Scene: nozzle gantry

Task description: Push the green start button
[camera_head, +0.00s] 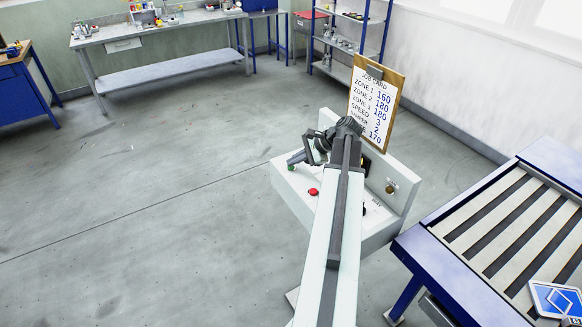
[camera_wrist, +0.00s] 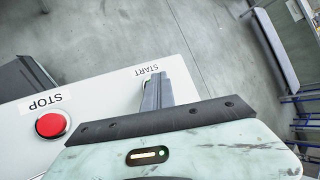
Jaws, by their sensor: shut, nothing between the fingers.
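The control console (camera_head: 352,222) is a white box with a sloped top and a raised back panel. A small patch of the green start button (camera_head: 290,166) shows at the console's far left end, beside my gripper's tip. My gripper (camera_head: 296,159) is shut and empty, low over that end. Whether the fingertips touch the button I cannot tell. The red stop button (camera_wrist: 52,126) sits apart beside the STOP label (camera_wrist: 45,103).
A job card on a clipboard (camera_head: 376,108) stands at the console's back panel. A brass-coloured knob (camera_head: 391,188) is on that panel. A blue-framed slatted table (camera_head: 510,230) stands close at the right. A workbench (camera_head: 155,30) is at the back; the floor at left is clear.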

